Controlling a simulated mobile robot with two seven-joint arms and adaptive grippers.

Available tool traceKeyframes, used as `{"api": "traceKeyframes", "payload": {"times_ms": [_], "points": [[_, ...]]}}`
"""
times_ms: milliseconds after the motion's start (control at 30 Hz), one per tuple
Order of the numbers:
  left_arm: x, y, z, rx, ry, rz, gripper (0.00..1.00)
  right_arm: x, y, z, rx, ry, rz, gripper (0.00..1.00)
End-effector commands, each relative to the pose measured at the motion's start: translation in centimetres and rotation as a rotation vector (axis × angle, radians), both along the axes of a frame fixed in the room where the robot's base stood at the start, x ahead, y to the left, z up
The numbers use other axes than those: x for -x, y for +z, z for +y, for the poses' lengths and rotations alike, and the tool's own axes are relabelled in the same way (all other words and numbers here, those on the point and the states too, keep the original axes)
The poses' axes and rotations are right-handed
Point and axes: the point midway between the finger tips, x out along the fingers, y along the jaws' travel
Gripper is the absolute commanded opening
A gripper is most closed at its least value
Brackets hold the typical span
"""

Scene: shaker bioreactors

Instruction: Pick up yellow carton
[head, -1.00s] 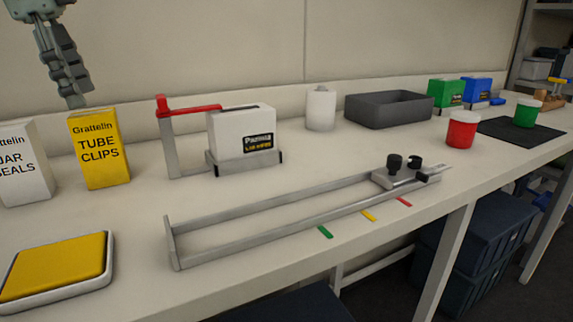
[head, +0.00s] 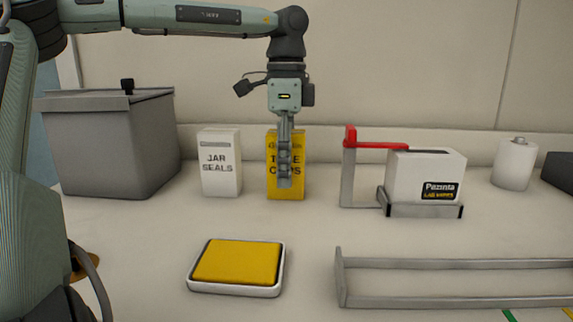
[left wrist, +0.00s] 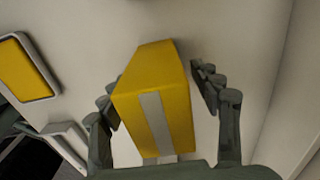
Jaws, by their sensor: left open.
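The yellow carton (head: 271,178), marked tube clips, stands upright on the bench beside the white jar seals carton. My left gripper (head: 285,180) hangs down in front of it in the head view and hides part of its label. In the left wrist view the yellow carton (left wrist: 155,95) lies between the two open fingers of the left gripper (left wrist: 160,97), one finger on each side. A gap shows on the right side; on the left the finger is very close, and I cannot tell whether it touches. My right gripper is not in view.
The white jar seals carton (head: 221,165) stands just left. A grey lidded bin (head: 110,145) is farther left. A yellow-topped pad (head: 238,265) lies in front. A red-armed holder (head: 348,170) with a white Pazinta box (head: 425,172) and a metal rail frame (head: 342,280) are to the right.

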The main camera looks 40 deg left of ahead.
Motion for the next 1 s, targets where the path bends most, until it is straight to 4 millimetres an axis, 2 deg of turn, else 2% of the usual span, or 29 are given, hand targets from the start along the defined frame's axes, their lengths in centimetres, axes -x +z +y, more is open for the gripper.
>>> {"api": "traceKeyframes", "payload": {"times_ms": [233, 267, 700, 1000], "points": [[-0.02, -0.21, 0.01, 0.000, 0.000, -0.001, 0.64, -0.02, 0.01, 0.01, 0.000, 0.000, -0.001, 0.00], [-0.02, -0.21, 0.01, 0.000, 0.000, -0.001, 0.61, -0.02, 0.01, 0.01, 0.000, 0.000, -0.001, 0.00], [-0.01, -0.18, 0.01, -0.001, 0.000, -0.001, 0.07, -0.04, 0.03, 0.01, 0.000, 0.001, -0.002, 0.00], [-0.05, 0.42, 0.02, -0.001, 0.001, -0.003, 0.06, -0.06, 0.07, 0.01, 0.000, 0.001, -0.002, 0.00]]}}
